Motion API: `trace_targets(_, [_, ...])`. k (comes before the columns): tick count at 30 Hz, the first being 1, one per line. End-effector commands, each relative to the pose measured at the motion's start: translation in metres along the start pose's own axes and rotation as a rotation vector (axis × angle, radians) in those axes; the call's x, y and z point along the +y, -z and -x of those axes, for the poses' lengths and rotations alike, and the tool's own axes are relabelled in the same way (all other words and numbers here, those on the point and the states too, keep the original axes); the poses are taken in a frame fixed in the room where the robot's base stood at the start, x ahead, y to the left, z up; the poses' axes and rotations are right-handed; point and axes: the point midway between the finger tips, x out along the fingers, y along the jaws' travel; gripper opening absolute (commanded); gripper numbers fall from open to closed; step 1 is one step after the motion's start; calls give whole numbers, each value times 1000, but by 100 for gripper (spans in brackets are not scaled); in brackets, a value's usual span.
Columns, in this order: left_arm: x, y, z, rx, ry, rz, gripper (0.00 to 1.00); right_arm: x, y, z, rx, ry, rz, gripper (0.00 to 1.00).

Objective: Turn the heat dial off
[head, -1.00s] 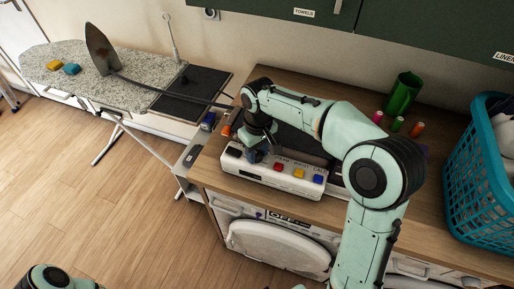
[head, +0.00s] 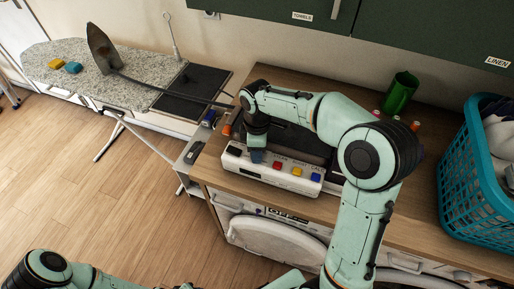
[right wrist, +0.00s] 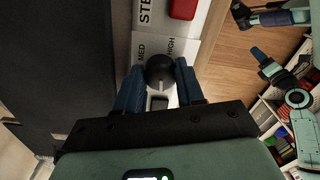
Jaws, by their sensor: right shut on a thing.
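The heat dial (right wrist: 160,70) is a dark round knob on a white control panel (head: 272,177). In the right wrist view, MED and HIGH labels are printed beside it, and a pale line shows on the knob. My right gripper (right wrist: 159,81) has its two blue fingers on either side of the knob, shut on it. In the head view my right gripper (head: 257,155) is over the left part of the panel and hides the dial. My left arm shows along the bottom edge, but its gripper cannot be seen.
Red (head: 278,166), yellow (head: 297,171) and blue (head: 315,177) buttons sit on the panel right of the gripper. A teal laundry basket (head: 470,180) and a green cup (head: 400,92) stand to the right. An ironing board (head: 140,92) with an iron (head: 102,48) is at left.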

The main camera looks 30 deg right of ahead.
Motion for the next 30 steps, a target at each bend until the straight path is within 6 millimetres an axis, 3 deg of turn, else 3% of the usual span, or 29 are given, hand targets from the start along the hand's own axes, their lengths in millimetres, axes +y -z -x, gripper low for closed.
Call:
trace_targets(10, [3, 4, 5, 5, -2, -2, 43, 1, 1, 2, -1, -4, 135, 7])
trace_targets(26, [4, 4, 6, 6, -2, -2, 43, 1, 0, 1, -3, -4, 159, 7])
trace_targets(27, [4, 4, 6, 6, -2, -2, 43, 1, 0, 1, -3, -4, 159, 47])
trace_targets(29, [4, 4, 6, 6, -2, -2, 43, 1, 1, 1, -2, -4, 158, 63])
trace_targets(30, [4, 4, 6, 6, -2, -2, 43, 1, 1, 1, -2, -5, 158, 63])
